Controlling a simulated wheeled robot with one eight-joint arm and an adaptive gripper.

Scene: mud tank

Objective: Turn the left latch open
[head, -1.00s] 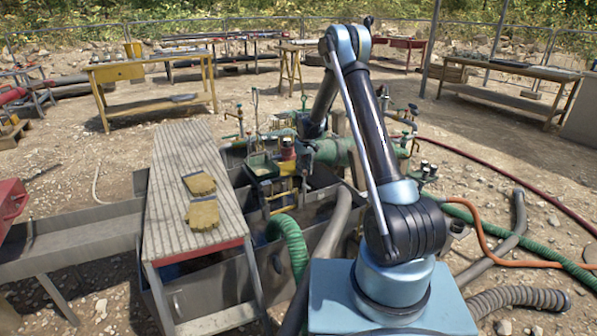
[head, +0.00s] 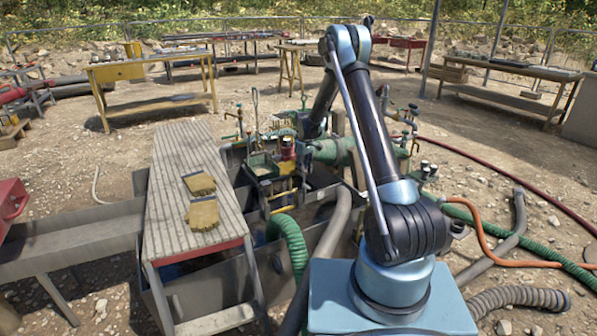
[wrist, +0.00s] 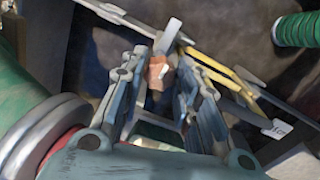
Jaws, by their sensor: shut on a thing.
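In the wrist view my gripper (wrist: 160,75) is shut on a small orange-brown part with a pale grey lever (wrist: 168,36) sticking up past the fingertips. I take this to be the left latch (wrist: 158,70), though the fingers hide much of it. The lever stands tilted slightly to the right, and I cannot tell how far it is turned.
A green pipe with a grey flange (wrist: 45,135) lies close left of my gripper. Yellow bars (wrist: 222,70) run just to its right, and a ribbed green hose (wrist: 297,30) is at upper right.

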